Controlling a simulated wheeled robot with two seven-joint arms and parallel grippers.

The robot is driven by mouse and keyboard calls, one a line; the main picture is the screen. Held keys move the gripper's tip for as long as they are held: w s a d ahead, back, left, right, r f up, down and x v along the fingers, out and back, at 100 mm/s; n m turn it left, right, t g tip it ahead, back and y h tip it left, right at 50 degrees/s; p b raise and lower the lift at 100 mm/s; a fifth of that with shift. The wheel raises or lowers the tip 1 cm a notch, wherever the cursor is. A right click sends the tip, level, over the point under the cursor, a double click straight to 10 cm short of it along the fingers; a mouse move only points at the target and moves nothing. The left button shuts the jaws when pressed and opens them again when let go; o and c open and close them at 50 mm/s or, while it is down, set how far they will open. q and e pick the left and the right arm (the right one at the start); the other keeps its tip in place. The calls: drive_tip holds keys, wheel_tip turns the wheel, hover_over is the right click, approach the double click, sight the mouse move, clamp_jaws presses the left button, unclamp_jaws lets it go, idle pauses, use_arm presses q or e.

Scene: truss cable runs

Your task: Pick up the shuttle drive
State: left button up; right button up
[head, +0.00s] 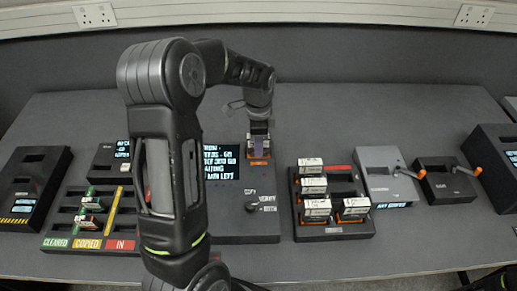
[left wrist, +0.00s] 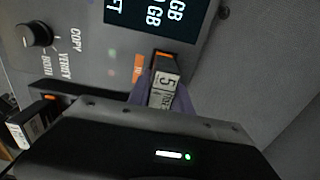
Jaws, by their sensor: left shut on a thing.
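The shuttle drive (left wrist: 163,82) is a small block with an orange and dark end and a white label with dark print, seen in the left wrist view. My left gripper (head: 259,146) is shut on it, with purple-grey fingers on both sides of the drive. In the head view the gripper points down at the right part of the dark console (head: 238,222), by its lit screen. An orange part shows at the fingertips. I cannot tell whether the drive still sits in a slot of the console.
A rack with coloured labels (head: 89,244) holds drives at left. A black tray (head: 345,229) with several white-labelled drives stands right of the console. Boxes with orange-tipped levers (head: 384,181) (head: 447,184) stand farther right. The table (head: 330,110) behind is clear.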

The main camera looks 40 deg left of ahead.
use_arm(q)
clamp_jaws()
drive_tip(key=shift+r, duration=0.1)
drive_tip(key=shift+w+r, duration=0.1)
drive_tip(key=shift+r, duration=0.15)
wheel_tip(320, 180, up, 9)
drive_tip(key=shift+r+b, duration=0.2)
drive_tip(key=shift+b, duration=0.6)
